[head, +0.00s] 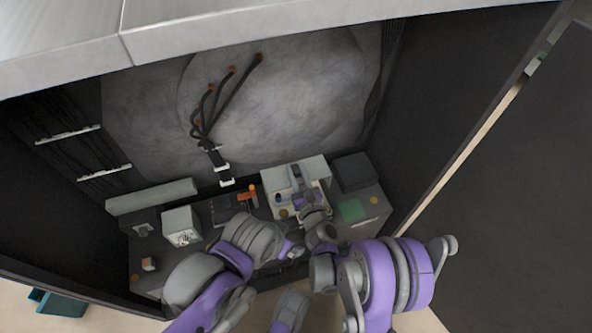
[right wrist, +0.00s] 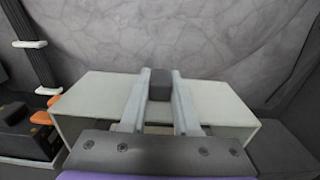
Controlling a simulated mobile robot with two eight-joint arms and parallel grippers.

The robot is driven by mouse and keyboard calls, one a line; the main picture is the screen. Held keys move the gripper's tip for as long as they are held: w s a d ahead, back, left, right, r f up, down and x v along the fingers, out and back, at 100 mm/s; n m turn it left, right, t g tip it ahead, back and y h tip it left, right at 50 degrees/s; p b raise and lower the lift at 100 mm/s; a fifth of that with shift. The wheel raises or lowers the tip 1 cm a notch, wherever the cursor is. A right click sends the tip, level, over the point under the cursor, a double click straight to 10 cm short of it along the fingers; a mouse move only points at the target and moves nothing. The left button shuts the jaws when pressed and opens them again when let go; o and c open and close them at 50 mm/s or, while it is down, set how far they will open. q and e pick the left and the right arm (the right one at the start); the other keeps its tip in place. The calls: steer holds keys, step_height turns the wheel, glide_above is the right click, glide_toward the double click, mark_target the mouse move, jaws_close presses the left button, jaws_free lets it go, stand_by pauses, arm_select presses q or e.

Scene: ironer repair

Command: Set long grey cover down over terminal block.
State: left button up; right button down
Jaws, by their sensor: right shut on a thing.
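A long light-grey cover (head: 314,166) is at the back of the cabinet floor, right of centre. It fills the middle of the right wrist view (right wrist: 90,105). My right gripper (head: 296,172) is over it, its two fingers shut on the dark knob (right wrist: 160,85) on top of the cover. The cover's near side looks open and dark in the right wrist view. The terminal block cannot be made out with certainty; the cover and my gripper hide what lies under and behind. My left gripper (head: 291,249) is low in the middle, partly hidden; its jaws do not show clearly.
A long grey bar-like part (head: 150,197) and a white box (head: 181,226) are to the left. An orange part (head: 247,194) is just left of the cover. A dark box (head: 355,171) and a green plate (head: 351,210) are to the right. Black cables (head: 209,108) hang behind.

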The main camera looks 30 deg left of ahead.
arm_select(q)
steer(key=shift+f, duration=0.15)
arm_select(e)
steer(key=shift+f+b, duration=2.05)
steer(key=shift+f, duration=0.8)
arm_select(q)
steer(key=x, duration=0.4)
steer(key=shift+s+f, duration=0.1)
steer(key=shift+s, duration=0.3)
arm_select(e)
steer(key=shift+f, duration=0.65)
steer(key=shift+c, duration=0.5)
jaws_free()
arm_select(q)
steer(key=shift+s, duration=0.1)
arm_select(e)
steer(key=shift+d, duration=0.15)
